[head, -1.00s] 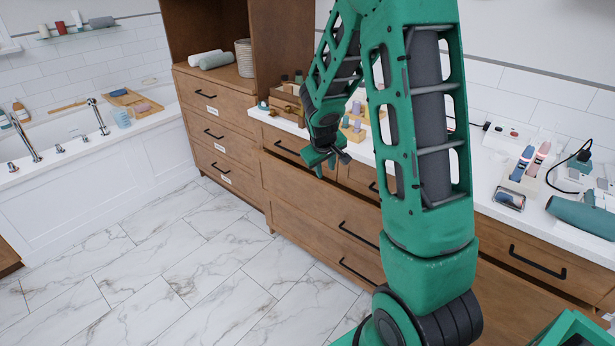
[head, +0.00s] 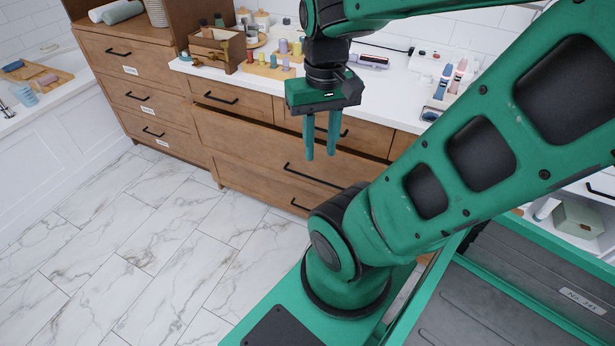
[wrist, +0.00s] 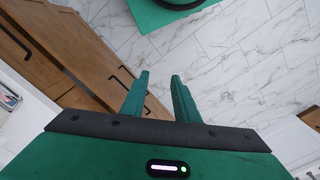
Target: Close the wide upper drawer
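The wide upper drawer (head: 245,142) is a brown wooden front with a black bar handle, below the row of small drawers. It stands out from the cabinet, with a dark gap along its top edge. My gripper (head: 321,157) points down in front of the cabinet, its two green fingers apart with nothing between them. In the head view it overlaps the drawer front, and the fingers hide part of it. In the wrist view my gripper (wrist: 160,75) is over the floor side, with wooden drawer fronts (wrist: 85,50) to its left. I see no contact.
The white counter (head: 195,68) above holds a wooden box (head: 217,50), colored bottles and chargers. A taller drawer unit (head: 135,90) stands to the left, beside the bathtub. The marble floor (head: 130,240) in front is clear.

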